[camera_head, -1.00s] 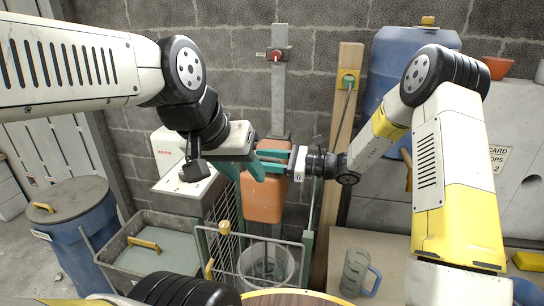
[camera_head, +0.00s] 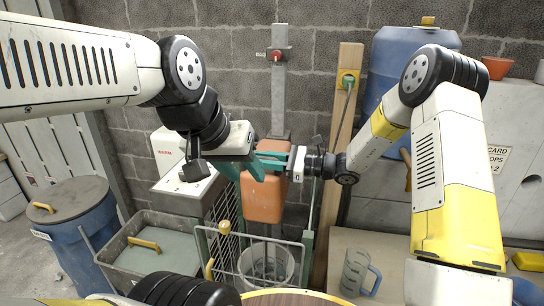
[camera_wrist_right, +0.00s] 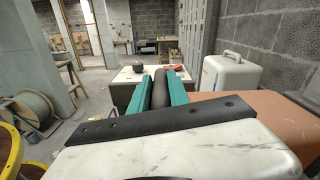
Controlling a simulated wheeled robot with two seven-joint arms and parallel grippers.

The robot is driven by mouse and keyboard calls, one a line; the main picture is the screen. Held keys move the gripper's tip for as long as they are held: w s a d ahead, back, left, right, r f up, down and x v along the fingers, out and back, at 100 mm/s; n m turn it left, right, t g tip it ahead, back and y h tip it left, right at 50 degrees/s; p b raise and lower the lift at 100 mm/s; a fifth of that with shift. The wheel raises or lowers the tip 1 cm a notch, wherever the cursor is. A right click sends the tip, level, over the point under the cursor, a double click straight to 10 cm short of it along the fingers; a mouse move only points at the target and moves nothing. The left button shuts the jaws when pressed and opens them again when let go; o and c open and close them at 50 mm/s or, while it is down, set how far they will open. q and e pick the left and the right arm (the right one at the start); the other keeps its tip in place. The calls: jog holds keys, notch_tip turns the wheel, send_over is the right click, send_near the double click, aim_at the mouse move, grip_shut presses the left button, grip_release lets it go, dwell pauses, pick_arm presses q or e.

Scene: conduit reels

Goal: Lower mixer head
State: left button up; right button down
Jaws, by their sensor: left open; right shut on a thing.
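The orange mixer head (camera_head: 264,197) is on a grey upright post against the block wall, above a bucket, in the head view. It also shows as an orange surface at the right of the right wrist view (camera_wrist_right: 262,112). My right gripper (camera_head: 273,161) reaches in from the right in front of the mixer head's upper part. In the right wrist view its teal fingers are closed on a dark rounded bar (camera_wrist_right: 160,88), which looks like a handle. My left gripper (camera_head: 250,168) is open beside the upper left of the mixer head and partly covers it.
A bucket (camera_head: 266,266) stands below inside a wire guard (camera_head: 226,244). A wooden post (camera_head: 344,122) and a blue barrel (camera_head: 395,65) stand behind my right arm. A clear jug (camera_head: 356,271) is on the bench. A grey tub (camera_head: 120,270) is at lower left.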

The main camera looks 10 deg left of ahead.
aim_at(264, 185)
jog(key=shift+w+r, duration=0.1)
jog(key=shift+w, duration=0.05)
dwell(0.8)
notch_tip(264, 185, down, 10)
jog(key=shift+d+f, duration=0.1)
jog(key=c, duration=1.3)
grip_release()
jog(key=shift+f, duration=0.1)
jog(key=shift+r, duration=0.45)
jog(key=s+d+r, duration=0.2)
jog(key=s, duration=0.5)
jog(key=s+d+r, duration=0.2)
jog(key=s, duration=0.6)
jog(key=shift+s, duration=0.25)
